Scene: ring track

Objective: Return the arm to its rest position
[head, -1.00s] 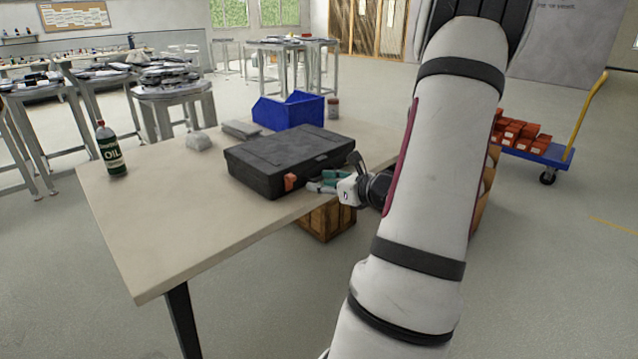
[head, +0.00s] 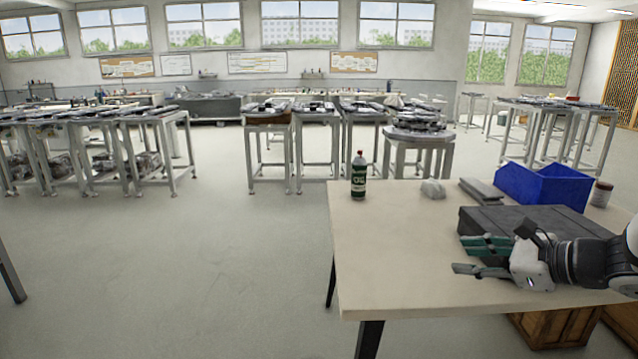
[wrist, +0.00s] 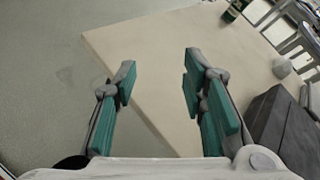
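My gripper (head: 468,256) is at the right of the head view, over the near right part of the table, in front of the black toolbox. In the wrist view my gripper (wrist: 160,84) has its two green-padded fingers spread apart, with only tabletop and floor seen between them. It is open and holds nothing. My arm runs out of the head view at the right edge, so most of it is hidden.
The table (head: 420,250) bears a dark green oil bottle (head: 359,176), a grey lump (head: 432,189), the black toolbox (head: 530,218), a blue bin (head: 545,187) and a jar (head: 601,193). A wooden crate (head: 550,328) stands below. Open floor lies left.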

